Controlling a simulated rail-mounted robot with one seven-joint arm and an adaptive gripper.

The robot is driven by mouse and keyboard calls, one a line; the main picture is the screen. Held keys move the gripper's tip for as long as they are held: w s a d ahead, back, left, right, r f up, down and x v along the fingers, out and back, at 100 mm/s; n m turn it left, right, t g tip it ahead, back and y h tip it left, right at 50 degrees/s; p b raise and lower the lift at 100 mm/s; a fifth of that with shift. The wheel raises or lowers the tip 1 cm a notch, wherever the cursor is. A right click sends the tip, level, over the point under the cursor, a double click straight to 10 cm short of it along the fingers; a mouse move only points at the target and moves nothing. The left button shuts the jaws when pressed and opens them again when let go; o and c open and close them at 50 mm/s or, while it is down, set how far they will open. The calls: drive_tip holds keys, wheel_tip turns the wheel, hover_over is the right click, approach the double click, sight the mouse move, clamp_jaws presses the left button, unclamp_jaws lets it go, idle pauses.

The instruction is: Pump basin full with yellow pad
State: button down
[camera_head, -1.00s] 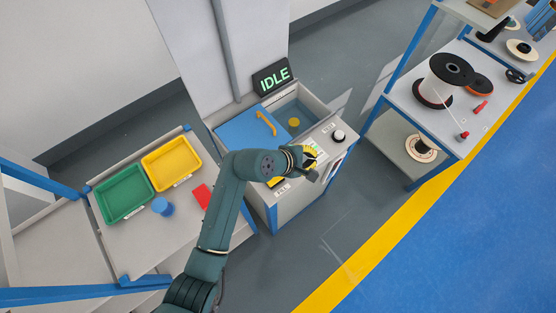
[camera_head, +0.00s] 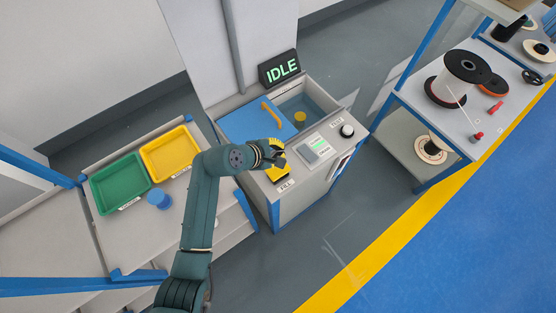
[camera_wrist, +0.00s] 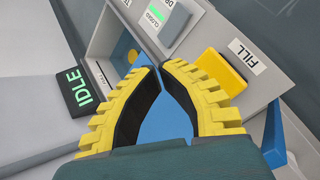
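The yellow pad (camera_head: 279,173) sits on the front of the grey machine top beside a FILL label. In the wrist view the yellow pad (camera_wrist: 221,72) is right of my fingertips, and its top is clear. The basin (camera_head: 319,104) lies behind it with a yellow disc (camera_head: 300,118) inside; its water level is hard to judge. My gripper (camera_head: 281,160) hovers over the machine just above the yellow pad in the head view. In the wrist view the yellow fingers of my gripper (camera_wrist: 161,69) meet at their tips with nothing between them.
A blue lid (camera_head: 254,124) with an orange handle is left of the basin. The sign (camera_head: 280,69) reads IDLE. Green (camera_head: 119,183) and yellow (camera_head: 169,153) trays stand left.

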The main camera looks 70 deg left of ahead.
drive_tip(key=b, duration=0.6)
hover_over(278, 170)
drive_tip(key=a, duration=0.1)
drive_tip(key=f, duration=0.5)
drive_tip(key=shift+w+f, duration=0.3)
drive_tip(key=shift+f, duration=0.05)
drive_tip(key=shift+f+b, duration=0.4)
drive_tip(key=shift+f, duration=0.65)
drive_tip(key=shift+f, duration=0.15)
drive_tip(key=shift+f, duration=0.25)
drive_tip(key=shift+f, duration=1.5)
idle(0.3)
drive_tip(key=shift+r, duration=0.15)
drive_tip(key=shift+r+p, duration=1.7)
drive_tip(key=shift+p, duration=0.4)
drive_tip(key=shift+r, duration=0.1)
